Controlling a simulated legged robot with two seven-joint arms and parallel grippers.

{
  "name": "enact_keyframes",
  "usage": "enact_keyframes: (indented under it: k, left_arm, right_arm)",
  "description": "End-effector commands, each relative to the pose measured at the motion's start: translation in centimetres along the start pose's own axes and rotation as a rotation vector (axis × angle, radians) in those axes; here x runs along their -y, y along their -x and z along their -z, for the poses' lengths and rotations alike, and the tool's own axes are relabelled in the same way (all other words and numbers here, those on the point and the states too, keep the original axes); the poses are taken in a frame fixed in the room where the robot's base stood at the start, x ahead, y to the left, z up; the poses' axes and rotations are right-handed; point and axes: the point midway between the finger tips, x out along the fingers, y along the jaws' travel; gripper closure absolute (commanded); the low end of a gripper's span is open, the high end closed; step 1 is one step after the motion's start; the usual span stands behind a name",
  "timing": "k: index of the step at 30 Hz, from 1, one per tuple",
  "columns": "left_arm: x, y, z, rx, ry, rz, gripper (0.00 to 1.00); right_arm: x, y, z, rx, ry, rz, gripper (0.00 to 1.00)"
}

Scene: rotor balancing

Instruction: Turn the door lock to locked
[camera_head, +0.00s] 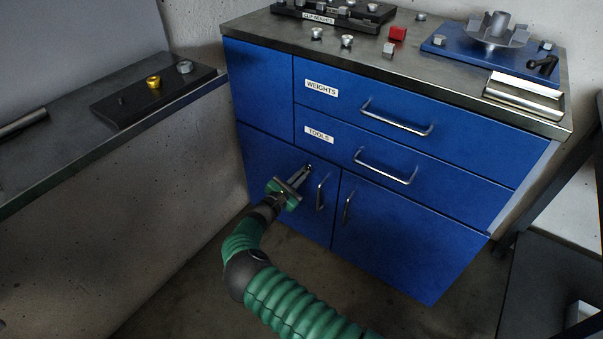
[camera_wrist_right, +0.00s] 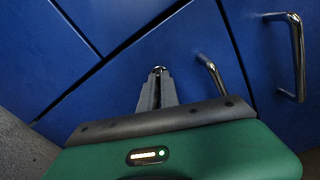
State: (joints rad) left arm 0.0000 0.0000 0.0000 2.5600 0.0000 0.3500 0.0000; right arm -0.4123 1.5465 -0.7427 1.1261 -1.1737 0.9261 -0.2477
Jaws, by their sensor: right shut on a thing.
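The door lock (camera_wrist_right: 158,69) is a small metal piece on the upper part of the blue left cabinet door (camera_head: 270,163), left of that door's handle (camera_head: 321,192). My right gripper (camera_head: 306,169) reaches up to it from below, and its fingertips (camera_wrist_right: 157,74) are closed around the lock. The fingers hide most of the lock, so I cannot tell which way it is turned. The left door looks closed, flush with the right door (camera_head: 400,235). My left gripper is not in view.
Above the doors are drawers labelled WEIGHTS (camera_head: 321,88) and TOOLS (camera_head: 319,134), with protruding handles. A side bench (camera_head: 60,115) stands at left.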

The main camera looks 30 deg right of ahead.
Motion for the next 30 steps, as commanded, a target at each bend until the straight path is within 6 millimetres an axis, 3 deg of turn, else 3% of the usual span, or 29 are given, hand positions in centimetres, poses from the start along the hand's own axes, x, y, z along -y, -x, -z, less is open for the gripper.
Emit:
enact_keyframes:
  k: [15,30]
  left_arm:
    - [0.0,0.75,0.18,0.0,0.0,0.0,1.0]
    - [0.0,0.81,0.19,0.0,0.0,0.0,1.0]
  right_arm:
    - [0.1,0.0,0.11,-0.003,0.328,0.001,1.0]
    - [0.04,0.01,0.14,-0.003,0.38,0.0,1.0]
